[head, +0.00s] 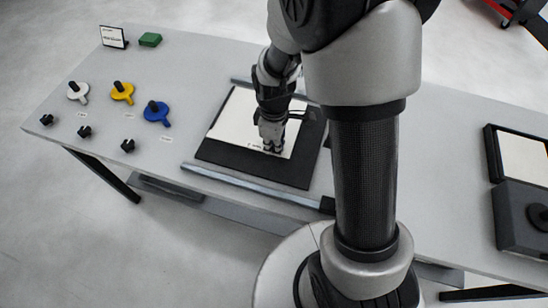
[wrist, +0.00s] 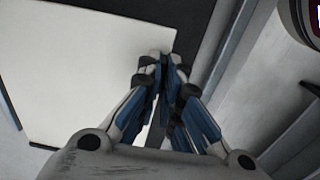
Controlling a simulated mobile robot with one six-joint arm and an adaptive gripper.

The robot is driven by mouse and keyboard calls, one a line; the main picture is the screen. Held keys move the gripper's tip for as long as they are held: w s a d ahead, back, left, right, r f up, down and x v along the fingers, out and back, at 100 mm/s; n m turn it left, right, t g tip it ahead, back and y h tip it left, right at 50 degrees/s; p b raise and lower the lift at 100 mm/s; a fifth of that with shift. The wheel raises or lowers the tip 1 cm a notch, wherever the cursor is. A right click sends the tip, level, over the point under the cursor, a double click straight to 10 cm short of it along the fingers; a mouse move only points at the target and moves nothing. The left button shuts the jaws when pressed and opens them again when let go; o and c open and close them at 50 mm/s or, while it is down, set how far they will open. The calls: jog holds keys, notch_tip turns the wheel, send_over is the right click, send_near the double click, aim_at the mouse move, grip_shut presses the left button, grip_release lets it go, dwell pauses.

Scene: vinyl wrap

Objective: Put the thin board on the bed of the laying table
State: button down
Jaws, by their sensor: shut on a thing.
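The thin board (head: 237,118) is a white rectangle lying over the black bed (head: 222,154) of the laying table, in the middle of the head view. It also fills the upper left of the wrist view (wrist: 75,70). My gripper (head: 272,146) points down at the board's near right part. In the wrist view my gripper (wrist: 163,62) has its fingertips closed together on the board's edge. A strip of the dark bed (wrist: 196,42) shows to the right of the board. My arm hides part of the board and bed in the head view. I cannot tell whether the board rests fully on the bed.
A grey rail (head: 250,187) runs along the bed's near side. White, yellow (head: 122,91) and blue (head: 157,112) round pieces and several black knobs lie at the left. A green block (head: 150,39) and a small sign (head: 113,37) stand behind. Dark trays (head: 520,215) sit at the right.

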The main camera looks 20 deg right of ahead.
jog(key=shift+f+b, duration=0.75)
jog(key=shift+f, duration=2.05)
jog(key=shift+f, duration=0.1)
jog(key=c, duration=1.8)
grip_release()
